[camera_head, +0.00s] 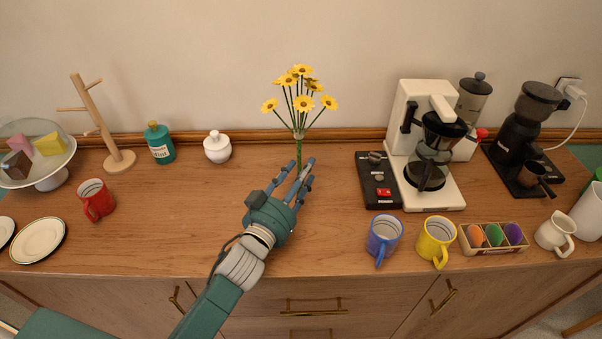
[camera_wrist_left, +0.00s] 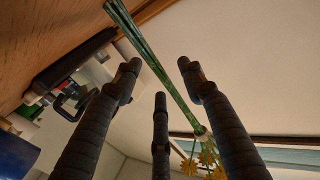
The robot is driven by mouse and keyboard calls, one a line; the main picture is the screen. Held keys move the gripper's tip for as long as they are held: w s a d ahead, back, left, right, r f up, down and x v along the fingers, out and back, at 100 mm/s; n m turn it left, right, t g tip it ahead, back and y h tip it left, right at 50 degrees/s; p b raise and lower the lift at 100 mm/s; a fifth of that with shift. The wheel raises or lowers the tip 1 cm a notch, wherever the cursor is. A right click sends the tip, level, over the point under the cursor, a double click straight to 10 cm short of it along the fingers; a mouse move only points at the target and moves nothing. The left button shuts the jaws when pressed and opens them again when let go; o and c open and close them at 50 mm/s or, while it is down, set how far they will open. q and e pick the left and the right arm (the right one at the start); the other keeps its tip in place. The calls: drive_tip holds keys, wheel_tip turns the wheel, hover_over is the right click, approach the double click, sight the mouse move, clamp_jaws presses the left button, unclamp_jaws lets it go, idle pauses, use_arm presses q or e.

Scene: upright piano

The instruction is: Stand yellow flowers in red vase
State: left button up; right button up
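The yellow flowers (camera_head: 302,103) are a bunch on green stems, upright above the middle of the counter near the back wall. My left gripper (camera_head: 298,174) is at the lower stems, with its fingers spread and pointing toward the back. In the left wrist view, the green stems (camera_wrist_left: 155,65) run slantwise between the spread fingertips, and a gap shows around them. The fingers (camera_wrist_left: 158,85) do not look closed on the stems. The stems' lower ends are partly hidden by the fingers. I see no red vase in either view. My right gripper is not in view.
The wooden counter (camera_head: 170,225) is clear left of my left arm. A red mug (camera_head: 96,200), mug tree (camera_head: 103,122), teal jar (camera_head: 159,142) and white pot (camera_head: 217,147) stand left. A coffee maker (camera_head: 425,150), blue mug (camera_head: 383,238) and yellow mug (camera_head: 436,240) stand right.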

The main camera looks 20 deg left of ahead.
use_arm(q)
drive_tip(key=shift+s+d+f, duration=0.1)
drive_tip(key=shift+s+f, duration=0.05)
drive_tip(key=shift+f, duration=0.8)
drive_tip(key=shift+r, duration=0.15)
drive_tip(key=shift+r+p, duration=0.45)
drive_tip(key=s, duration=0.3)
drive_tip(key=s+a+b, duration=0.1)
drive_tip(key=s, duration=0.2)
drive_tip(key=s+a+b, duration=0.1)
drive_tip(key=s, duration=0.3)
drive_tip(key=shift+a+r, duration=0.1)
drive_tip(key=shift+a, duration=0.05)
drive_tip(key=shift+s+a+r, duration=0.1)
drive_tip(key=shift+s+r, duration=0.15)
drive_tip(key=shift+s, duration=0.45)
